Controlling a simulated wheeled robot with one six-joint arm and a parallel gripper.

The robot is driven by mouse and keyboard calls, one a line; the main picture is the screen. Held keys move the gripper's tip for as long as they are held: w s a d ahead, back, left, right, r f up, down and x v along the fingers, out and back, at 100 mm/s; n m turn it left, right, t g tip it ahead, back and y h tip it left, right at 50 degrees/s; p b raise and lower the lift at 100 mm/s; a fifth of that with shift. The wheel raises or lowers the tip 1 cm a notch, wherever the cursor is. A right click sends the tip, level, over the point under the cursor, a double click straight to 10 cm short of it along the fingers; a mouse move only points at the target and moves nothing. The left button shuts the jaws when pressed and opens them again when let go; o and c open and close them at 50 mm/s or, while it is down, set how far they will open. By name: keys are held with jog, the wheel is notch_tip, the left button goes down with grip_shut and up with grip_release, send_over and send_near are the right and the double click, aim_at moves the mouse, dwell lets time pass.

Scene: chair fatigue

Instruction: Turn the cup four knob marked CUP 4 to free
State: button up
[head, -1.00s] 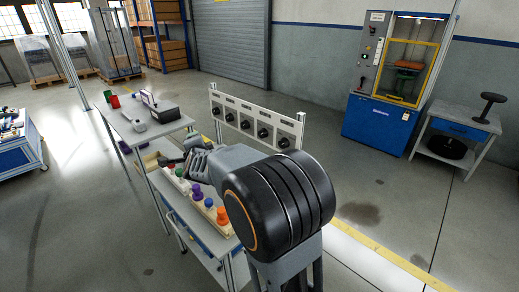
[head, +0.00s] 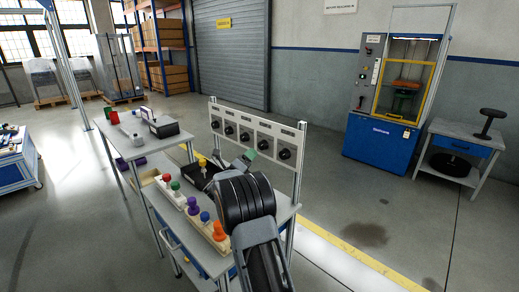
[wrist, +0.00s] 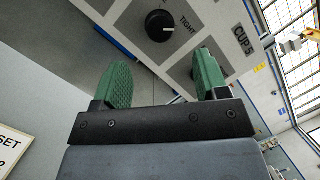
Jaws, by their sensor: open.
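The knob panel (head: 256,133) stands upright at the table's back edge, with a row of black round knobs. The fourth knob from the left (head: 263,145) shows just above my gripper (head: 250,156). In the wrist view, a black knob (wrist: 160,25) with a white pointer mark sits beyond the fingertips, beside the word TIGHT. A nearby CUP label (wrist: 243,40) seems to read 5; this knob's own label is out of view. My gripper (wrist: 160,62) is open, its green fingers apart and empty, with no visible contact with the knob.
Coloured knobbed pieces, including an orange one (head: 219,229) and a purple one (head: 193,205), stand in holders on the table before the panel. A black box (head: 200,174) is behind them. The blue test machine (head: 381,145) stands farther right, past open floor.

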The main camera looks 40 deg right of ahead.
aim_at(261, 147)
jog(key=x, duration=0.7)
jog(key=shift+w+d+r, duration=0.1)
jog(key=shift+d, duration=0.25)
jog(key=c, duration=0.9)
